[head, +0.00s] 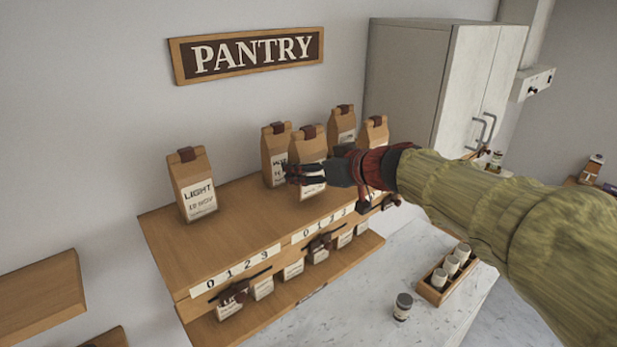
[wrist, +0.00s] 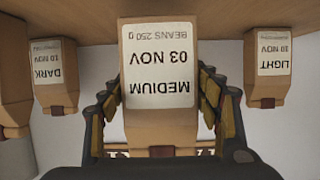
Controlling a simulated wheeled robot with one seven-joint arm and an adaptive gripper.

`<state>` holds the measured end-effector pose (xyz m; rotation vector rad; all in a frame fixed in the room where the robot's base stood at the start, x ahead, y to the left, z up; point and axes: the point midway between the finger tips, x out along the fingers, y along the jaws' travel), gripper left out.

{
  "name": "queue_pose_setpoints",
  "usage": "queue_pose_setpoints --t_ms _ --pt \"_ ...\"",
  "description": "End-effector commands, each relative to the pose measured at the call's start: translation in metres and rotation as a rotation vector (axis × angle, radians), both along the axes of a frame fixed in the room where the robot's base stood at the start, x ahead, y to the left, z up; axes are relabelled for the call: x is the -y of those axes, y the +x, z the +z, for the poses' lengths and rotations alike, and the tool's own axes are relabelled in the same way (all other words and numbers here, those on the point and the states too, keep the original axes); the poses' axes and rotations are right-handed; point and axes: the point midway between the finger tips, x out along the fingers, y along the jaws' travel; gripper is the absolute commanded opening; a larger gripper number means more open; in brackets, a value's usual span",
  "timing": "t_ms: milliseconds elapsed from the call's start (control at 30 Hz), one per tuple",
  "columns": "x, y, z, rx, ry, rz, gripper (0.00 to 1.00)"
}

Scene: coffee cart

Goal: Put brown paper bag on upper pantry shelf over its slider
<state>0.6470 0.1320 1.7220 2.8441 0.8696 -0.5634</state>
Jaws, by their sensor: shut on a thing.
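My gripper (head: 306,173) is shut on a brown paper bag (head: 308,147) above the front part of the upper pantry shelf (head: 185,245). In the wrist view the picture is upside down; the held bag (wrist: 160,65) reads "MEDIUM 03 NOV", with a finger on each side. The bag looks upright; I cannot tell whether its base touches the shelf. Dark red sliders (head: 320,243) sit along the number strips (head: 235,268) on the shelf front. A "LIGHT 10 NOV" bag (head: 194,186) stands at the left. A "DARK 10 NOV" bag (wrist: 54,75) shows in the wrist view.
Other bags (head: 275,153) stand close behind and right of the held bag. The lower shelf (head: 285,297) holds several bags. A jar (head: 402,307) and a wooden jar tray (head: 432,291) stand on the counter. Shelf room is free between the light bag and the held bag.

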Motion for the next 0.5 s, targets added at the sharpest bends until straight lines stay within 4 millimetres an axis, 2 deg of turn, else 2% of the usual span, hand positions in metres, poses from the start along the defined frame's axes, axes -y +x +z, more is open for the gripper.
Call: queue_pose_setpoints --t_ms 33,133,500 --pt "0.001 -0.001 -0.011 -0.002 0.000 -0.002 0.29" --pt "0.001 -0.001 -0.021 -0.002 0.000 -0.003 0.29" --pt "0.001 -0.001 -0.024 0.000 -0.001 -0.002 0.29"
